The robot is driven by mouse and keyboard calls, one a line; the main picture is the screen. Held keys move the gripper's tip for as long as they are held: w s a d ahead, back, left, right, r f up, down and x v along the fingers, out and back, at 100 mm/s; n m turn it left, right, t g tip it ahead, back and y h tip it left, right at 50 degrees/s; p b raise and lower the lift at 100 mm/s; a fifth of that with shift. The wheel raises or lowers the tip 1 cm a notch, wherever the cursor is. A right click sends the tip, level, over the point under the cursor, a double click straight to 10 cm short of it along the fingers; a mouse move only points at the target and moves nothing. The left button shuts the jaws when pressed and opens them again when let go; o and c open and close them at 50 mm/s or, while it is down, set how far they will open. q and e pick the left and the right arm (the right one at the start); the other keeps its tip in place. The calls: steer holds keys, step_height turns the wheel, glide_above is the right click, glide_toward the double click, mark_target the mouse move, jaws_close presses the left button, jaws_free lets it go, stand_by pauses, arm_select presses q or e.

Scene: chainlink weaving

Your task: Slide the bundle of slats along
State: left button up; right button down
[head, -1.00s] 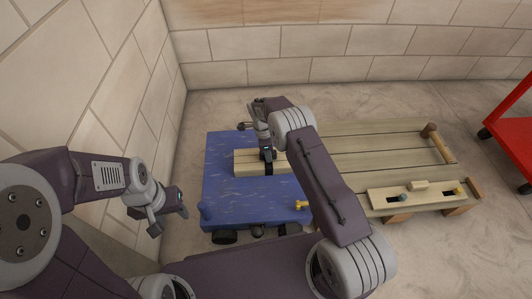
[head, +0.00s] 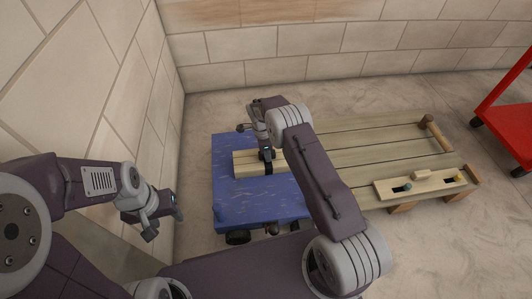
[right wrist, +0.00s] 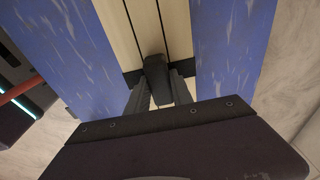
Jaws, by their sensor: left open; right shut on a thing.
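The bundle of slats (head: 246,164) is pale wood and lies flat on a blue-topped cart (head: 235,205). A dark strap (head: 268,167) crosses it near its right part. My right gripper (head: 265,153) is above the bundle, shut on a dark raised piece on it. In the right wrist view the slats (right wrist: 130,35) run between blue strips of the cart top, and the right gripper (right wrist: 157,85) closes around the dark piece. The arm hides the bundle's right end. My left gripper (head: 165,215) is open and empty, left of the cart.
A slatted wooden bench (head: 385,155) stands right of the cart, with a roller-like post (head: 427,121) and a board with slots (head: 418,186) on it. A red frame on wheels (head: 505,110) is at the far right. Block walls stand behind and at left.

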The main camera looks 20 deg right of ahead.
steer(key=c, duration=1)
jaws_free()
steer(key=shift+c, duration=0.2)
steer(key=r+p, duration=0.2)
steer(key=r, duration=0.1)
steer(key=r+p, duration=0.2)
steer(key=r, duration=0.1)
steer(key=a+r+p, duration=0.1)
steer(key=r+p, duration=0.1)
steer(key=r, duration=0.1)
steer(key=shift+r+p, duration=0.15)
steer(key=shift+p, duration=0.2)
